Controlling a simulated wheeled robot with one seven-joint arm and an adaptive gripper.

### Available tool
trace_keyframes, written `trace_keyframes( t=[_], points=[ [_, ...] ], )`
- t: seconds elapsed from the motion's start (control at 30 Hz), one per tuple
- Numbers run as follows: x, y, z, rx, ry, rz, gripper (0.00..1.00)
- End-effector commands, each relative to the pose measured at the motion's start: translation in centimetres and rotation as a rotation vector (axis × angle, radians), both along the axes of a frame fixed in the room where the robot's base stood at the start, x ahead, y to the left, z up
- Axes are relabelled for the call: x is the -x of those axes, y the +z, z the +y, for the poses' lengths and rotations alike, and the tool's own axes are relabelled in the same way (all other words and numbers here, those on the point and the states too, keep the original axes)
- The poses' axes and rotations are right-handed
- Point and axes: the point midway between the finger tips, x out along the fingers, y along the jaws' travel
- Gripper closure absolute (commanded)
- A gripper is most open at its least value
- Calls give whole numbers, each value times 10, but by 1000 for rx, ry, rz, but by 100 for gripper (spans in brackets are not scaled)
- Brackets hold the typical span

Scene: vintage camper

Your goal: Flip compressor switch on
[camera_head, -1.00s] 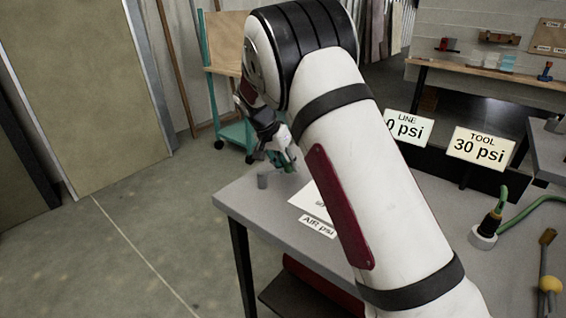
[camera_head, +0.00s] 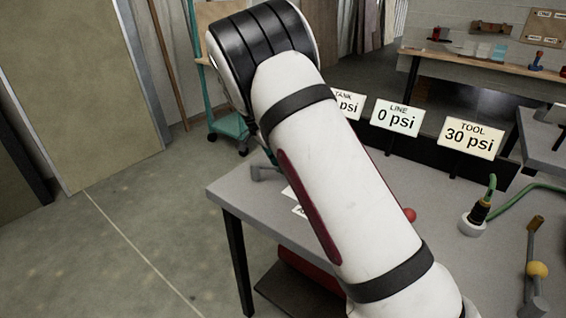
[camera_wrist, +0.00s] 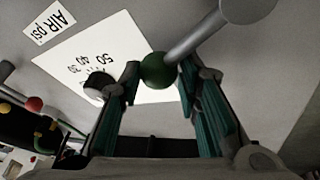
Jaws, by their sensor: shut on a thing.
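In the wrist view, a grey lever (camera_wrist: 197,35) with a dark green ball knob (camera_wrist: 158,68) rises from a round grey base (camera_wrist: 248,9) at the top right. The knob sits between the fingertips of my gripper (camera_wrist: 159,76), which is shut on it. The lever looks slanted. I take it as the compressor switch, though no label on it shows. In the head view, a small grey part of the lever (camera_head: 265,174) shows at the table's far left corner. My arm hides my gripper and the knob there.
The grey table (camera_head: 235,200) holds a white dial sheet (camera_wrist: 125,45) and an "AIR psi" label (camera_wrist: 49,27). Signs read LINE 0 psi (camera_head: 397,117) and TOOL 30 psi (camera_head: 470,136); the TANK sign (camera_head: 346,104) is partly hidden. A red knob (camera_head: 409,215) and green hose (camera_head: 530,192) are at right.

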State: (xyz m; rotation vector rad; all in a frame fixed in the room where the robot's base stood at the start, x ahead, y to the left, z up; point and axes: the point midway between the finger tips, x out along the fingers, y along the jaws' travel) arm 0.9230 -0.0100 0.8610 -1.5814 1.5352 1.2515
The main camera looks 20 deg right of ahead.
Motion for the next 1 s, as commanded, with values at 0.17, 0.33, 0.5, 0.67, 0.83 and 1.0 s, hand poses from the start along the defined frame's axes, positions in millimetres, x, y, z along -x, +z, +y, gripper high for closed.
trace_keyframes(
  t=[0.17,0.33,0.5,0.67,0.83,1.0],
  points=[
    [5,-5,5,-6,1,18,100],
    [5,-5,5,-7,2,19,100],
    [4,-5,5,-6,1,17,48],
    [3,-3,3,-4,0,11,48],
    [1,1,4,-3,0,7,48],
    [-2,19,12,-3,1,4,48]
  ],
)
